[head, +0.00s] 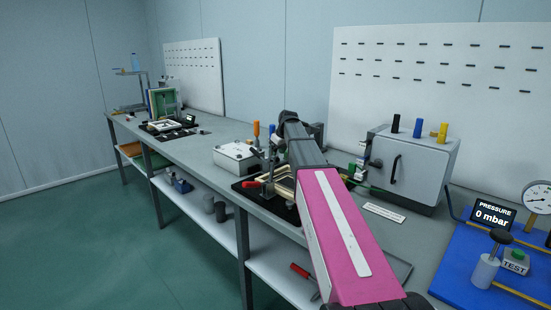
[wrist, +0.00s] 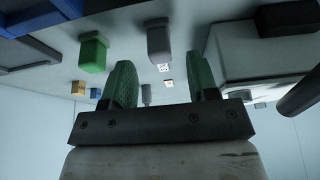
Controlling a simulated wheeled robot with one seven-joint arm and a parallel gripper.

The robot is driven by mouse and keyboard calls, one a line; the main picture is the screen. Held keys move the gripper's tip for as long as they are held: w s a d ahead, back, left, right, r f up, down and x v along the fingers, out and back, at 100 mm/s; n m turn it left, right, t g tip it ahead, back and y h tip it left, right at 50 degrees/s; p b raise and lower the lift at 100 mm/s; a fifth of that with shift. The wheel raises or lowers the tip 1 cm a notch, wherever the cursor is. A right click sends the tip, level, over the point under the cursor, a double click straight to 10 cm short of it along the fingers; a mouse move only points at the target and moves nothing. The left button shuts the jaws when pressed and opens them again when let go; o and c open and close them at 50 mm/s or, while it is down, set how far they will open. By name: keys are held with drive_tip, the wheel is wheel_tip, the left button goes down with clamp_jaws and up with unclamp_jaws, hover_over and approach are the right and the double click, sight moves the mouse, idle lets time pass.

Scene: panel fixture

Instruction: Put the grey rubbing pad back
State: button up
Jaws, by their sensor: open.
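In the wrist view my gripper (wrist: 160,60) is open, with its two green fingers spread apart. A grey block (wrist: 159,40) shows beyond and between the fingertips, and I see no finger touching it. A smaller grey block (wrist: 146,94) shows lower down between the fingers. I cannot tell whether either is the grey rubbing pad. In the head view my arm reaches over the bench and hides my fingertips. The framed panel fixture (head: 283,181) lies beneath the arm, partly hidden, with a red-handled clamp (head: 251,184) at its left.
In the wrist view a green block (wrist: 93,52) stands left of the fingers, and a pale box (wrist: 245,65) is close on the right. In the head view a white box (head: 237,158) and a grey cabinet (head: 415,165) flank the arm.

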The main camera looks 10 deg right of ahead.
drive_tip(key=v, duration=0.8)
drive_tip(key=shift+c, duration=0.3)
idle(0.8)
